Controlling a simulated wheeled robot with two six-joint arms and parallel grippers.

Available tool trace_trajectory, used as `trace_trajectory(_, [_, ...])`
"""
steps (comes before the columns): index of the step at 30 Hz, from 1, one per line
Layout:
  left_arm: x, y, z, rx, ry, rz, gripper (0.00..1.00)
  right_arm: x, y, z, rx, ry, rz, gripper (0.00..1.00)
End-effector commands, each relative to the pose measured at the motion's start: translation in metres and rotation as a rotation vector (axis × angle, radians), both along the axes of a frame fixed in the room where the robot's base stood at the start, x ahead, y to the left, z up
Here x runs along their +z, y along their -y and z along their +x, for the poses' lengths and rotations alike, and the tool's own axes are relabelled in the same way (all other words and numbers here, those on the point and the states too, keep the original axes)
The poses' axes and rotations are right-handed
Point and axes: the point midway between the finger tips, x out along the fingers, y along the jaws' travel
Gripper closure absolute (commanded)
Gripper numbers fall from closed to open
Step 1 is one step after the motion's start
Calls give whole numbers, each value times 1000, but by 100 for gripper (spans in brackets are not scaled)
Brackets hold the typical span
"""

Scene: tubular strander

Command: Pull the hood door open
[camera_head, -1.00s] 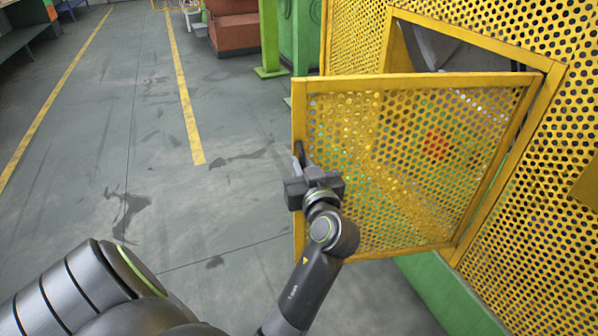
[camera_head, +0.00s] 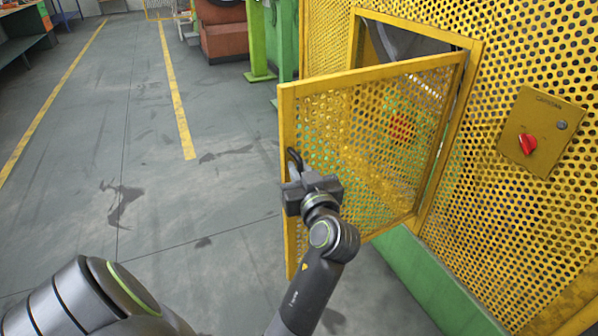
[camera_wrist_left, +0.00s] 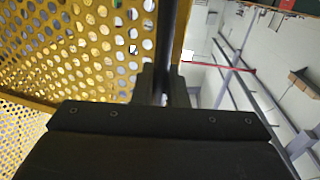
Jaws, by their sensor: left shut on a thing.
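The hood door (camera_head: 350,95) is a yellow perforated metal panel in a yellow frame. It stands partly open, swung out from its opening in the yellow mesh hood (camera_head: 520,65), with its hinge side at the right. A dark handle (camera_head: 293,158) is on its free left edge. My left gripper (camera_head: 297,178) is at this edge, shut on the handle. In the left wrist view the fingers (camera_wrist_left: 163,85) close around the dark upright handle bar (camera_wrist_left: 166,40), with the door panel (camera_wrist_left: 80,45) at the left. My right gripper is not in view.
A yellow box with a red knob (camera_head: 528,144) is mounted on the mesh to the right. A green base (camera_head: 425,280) runs below the hood. Open grey floor (camera_head: 150,200) with yellow lines lies left of the door. A green post (camera_head: 258,40) stands behind.

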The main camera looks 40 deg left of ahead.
Motion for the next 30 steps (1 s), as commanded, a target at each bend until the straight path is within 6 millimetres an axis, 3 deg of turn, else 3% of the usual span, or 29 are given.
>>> trace_trajectory(11, [0,0,0,0,1,1,100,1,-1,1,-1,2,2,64])
trace_trajectory(12, [0,0,0,0,1,1,85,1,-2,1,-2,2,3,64])
trace_trajectory(16, [0,0,0,0,0,0,70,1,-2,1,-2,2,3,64])
trace_trajectory(30, [0,1,2,-4,1,-1,70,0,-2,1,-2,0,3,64])
